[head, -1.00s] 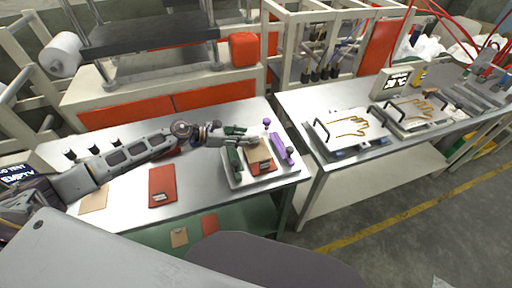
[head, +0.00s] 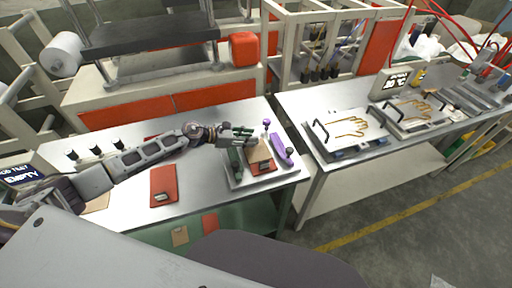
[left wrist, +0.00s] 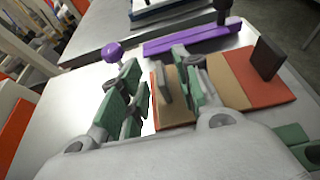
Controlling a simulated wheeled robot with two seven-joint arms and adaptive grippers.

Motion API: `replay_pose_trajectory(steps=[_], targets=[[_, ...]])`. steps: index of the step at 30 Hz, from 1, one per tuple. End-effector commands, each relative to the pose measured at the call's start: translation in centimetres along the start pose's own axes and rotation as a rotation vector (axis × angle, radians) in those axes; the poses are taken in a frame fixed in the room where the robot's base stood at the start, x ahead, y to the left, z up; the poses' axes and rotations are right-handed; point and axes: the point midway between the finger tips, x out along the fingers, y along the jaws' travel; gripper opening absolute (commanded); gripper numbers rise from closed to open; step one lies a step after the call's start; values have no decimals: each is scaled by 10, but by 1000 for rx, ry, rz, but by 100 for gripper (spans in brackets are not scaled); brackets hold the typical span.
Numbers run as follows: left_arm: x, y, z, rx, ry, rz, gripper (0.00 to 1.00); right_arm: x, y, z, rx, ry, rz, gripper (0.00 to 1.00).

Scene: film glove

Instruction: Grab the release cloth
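A white tray (head: 268,184) on the left steel table holds a flat tan and orange-red sheet (head: 261,158), probably the release cloth. In the left wrist view the sheet (left wrist: 245,85) bears two upright dark grey tabs, one near (left wrist: 163,86) and one farther right (left wrist: 268,56). My left gripper (head: 242,136) is above the far side of the tray. In the left wrist view its green-padded fingers (left wrist: 162,95) are apart, with the nearer tab seen between them. I cannot tell whether they touch it. My right gripper is not in view.
A purple bar (head: 281,149) and a purple knob (head: 266,122) stand beside the sheet, with a dark green piece (head: 236,160) at the tray's left. A red sheet (head: 164,180) lies left of the tray. Hand-shaped forms (head: 349,127) lie on the right table.

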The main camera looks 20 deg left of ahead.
Motion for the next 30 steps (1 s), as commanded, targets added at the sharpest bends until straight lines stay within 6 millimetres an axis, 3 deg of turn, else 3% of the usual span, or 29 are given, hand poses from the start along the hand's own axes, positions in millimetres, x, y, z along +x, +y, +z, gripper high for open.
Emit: replay_pose_trajectory(steps=[9,25,30], targets=[[20,0,1,0,-1,0,33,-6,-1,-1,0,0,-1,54],[22,0,0,0,0,1,33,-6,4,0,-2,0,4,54],[22,0,0,0,0,1,12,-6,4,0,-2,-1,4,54]])
